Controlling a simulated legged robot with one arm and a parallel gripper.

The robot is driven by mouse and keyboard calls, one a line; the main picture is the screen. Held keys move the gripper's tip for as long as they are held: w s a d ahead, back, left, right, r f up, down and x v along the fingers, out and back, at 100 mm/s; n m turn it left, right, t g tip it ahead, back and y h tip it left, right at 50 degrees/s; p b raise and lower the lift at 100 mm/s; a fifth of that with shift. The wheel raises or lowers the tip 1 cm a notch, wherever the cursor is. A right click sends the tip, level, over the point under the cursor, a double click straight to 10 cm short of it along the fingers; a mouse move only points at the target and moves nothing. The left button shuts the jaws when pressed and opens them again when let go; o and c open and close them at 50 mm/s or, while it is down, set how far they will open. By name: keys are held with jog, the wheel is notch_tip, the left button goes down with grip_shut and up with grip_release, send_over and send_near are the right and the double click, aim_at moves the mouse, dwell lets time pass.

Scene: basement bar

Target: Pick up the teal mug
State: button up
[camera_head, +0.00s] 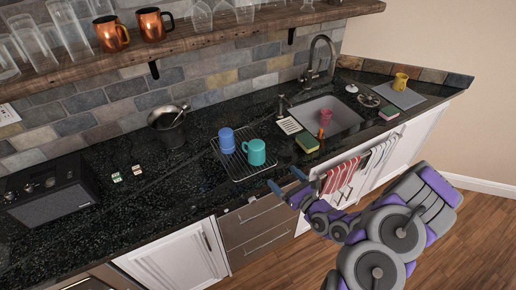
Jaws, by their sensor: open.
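The teal mug (256,152) sits on a wire drying rack (237,174) on the dark counter, left of the sink. A blue mug (227,140) stands on the same rack, just behind it and to the left. My gripper (283,184) is open and empty, at the counter's front edge, in front of the teal mug and slightly to its right. It is apart from the mug.
A metal bucket (168,122) and a black radio (49,190) stand left. A wooden shelf (190,45) hangs above. Striped towels (340,178) hang in front.

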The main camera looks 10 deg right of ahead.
send_near(261, 156)
jog(key=shift+w+a+r+b, duration=0.1)
jog(key=shift+w+a+b, duration=0.2)
jog(key=shift+a, duration=0.25)
jog(key=shift+w+a+r+b, duration=0.1)
jog(key=shift+w+a+b, duration=0.05)
jog(key=shift+w+a, duration=0.35)
jog(key=w, duration=0.3)
jog(key=w+a, duration=0.1)
jog(key=w, duration=0.1)
jog(key=shift+w+b, duration=0.4)
jog(key=shift+w+a, duration=0.15)
jog(key=shift+a, duration=0.15)
jog(key=x, duration=0.2)
jog(key=b+x, duration=0.1)
jog(key=x, duration=0.1)
jog(key=shift+w+a+f, duration=0.15)
jog(key=shift+w+f, duration=0.05)
jog(key=shift+f, duration=0.05)
jog(key=shift+w, duration=0.3)
jog(key=shift+d+r, duration=0.1)
jog(key=shift+d, duration=0.15)
